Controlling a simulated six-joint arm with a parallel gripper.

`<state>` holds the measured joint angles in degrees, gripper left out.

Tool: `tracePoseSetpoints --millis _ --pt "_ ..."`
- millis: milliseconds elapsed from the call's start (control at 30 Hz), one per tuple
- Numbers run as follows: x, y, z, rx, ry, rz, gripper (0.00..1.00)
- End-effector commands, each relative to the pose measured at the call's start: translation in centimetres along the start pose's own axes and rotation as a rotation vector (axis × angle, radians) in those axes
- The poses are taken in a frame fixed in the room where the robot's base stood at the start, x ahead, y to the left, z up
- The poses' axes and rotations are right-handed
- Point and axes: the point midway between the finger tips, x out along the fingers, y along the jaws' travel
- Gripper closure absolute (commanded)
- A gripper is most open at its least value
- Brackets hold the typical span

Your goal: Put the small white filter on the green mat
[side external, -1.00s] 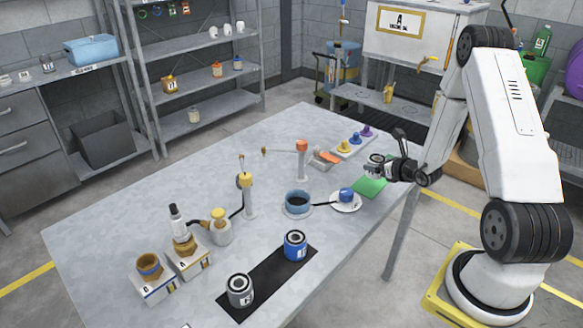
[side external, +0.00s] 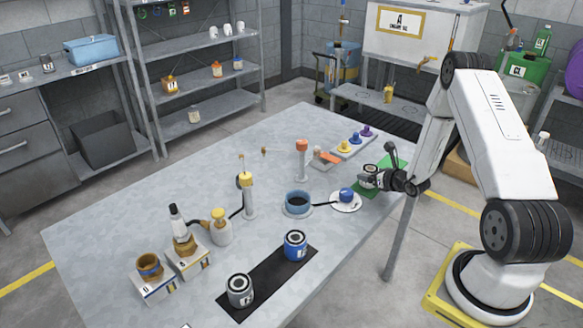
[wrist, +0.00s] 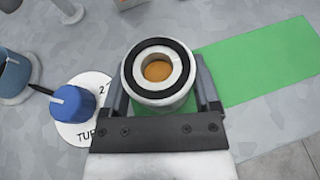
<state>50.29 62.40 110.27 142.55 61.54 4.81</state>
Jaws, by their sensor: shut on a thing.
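The small white filter (wrist: 159,73) is upright between the fingers of my gripper (wrist: 162,92) in the wrist view. It has a black ring on top and an orange-brown centre. My gripper is shut on it. In the side external view the filter (side external: 369,172) is at the green mat (side external: 366,190), over its near-left part. The mat (wrist: 262,62) stretches out to the right of the filter in the wrist view. I cannot tell whether the filter's base touches the mat, as the filter and gripper hide that spot.
A white disc (side external: 345,208) with a blue knob (side external: 347,195) lies just left of the mat. Colored knobs on a strip (side external: 357,139) stand behind the mat.

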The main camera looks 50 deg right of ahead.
Motion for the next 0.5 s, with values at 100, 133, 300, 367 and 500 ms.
tracePoseSetpoints --millis 100,133,300,367,500 --pt "0.23 -0.03 -0.51 0.000 -0.002 -0.001 1.00" --pt "0.25 -0.03 -0.55 0.000 -0.003 -0.001 1.00" --pt "0.26 -0.04 -0.56 0.000 -0.003 -0.001 1.00" --pt "0.25 -0.04 -0.56 0.000 -0.003 -0.001 1.00" --pt "0.33 -0.03 -0.75 0.000 -0.002 -0.001 1.00"
